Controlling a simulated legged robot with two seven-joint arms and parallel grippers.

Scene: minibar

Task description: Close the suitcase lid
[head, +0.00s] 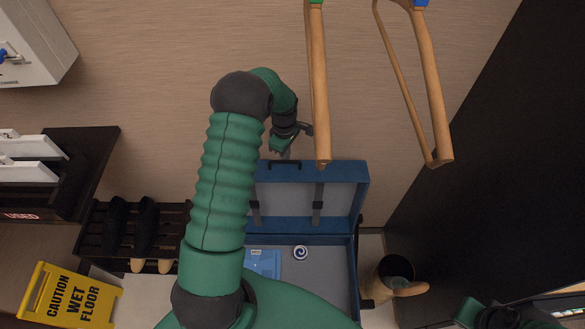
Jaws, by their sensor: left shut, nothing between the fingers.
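The blue suitcase's lid (335,195) stands open and upright against the wall, its grey lining and two straps facing me. The suitcase's base (318,262) lies below it, open, with its left part hidden behind my arm. A blue flat item (264,263) and a round blue-and-white item (300,253) lie inside.
Wooden hangers (434,110) hang in front of the wall, close to my left gripper on its right. A shoe rack (95,228) and a yellow wet-floor sign (72,297) stand at left.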

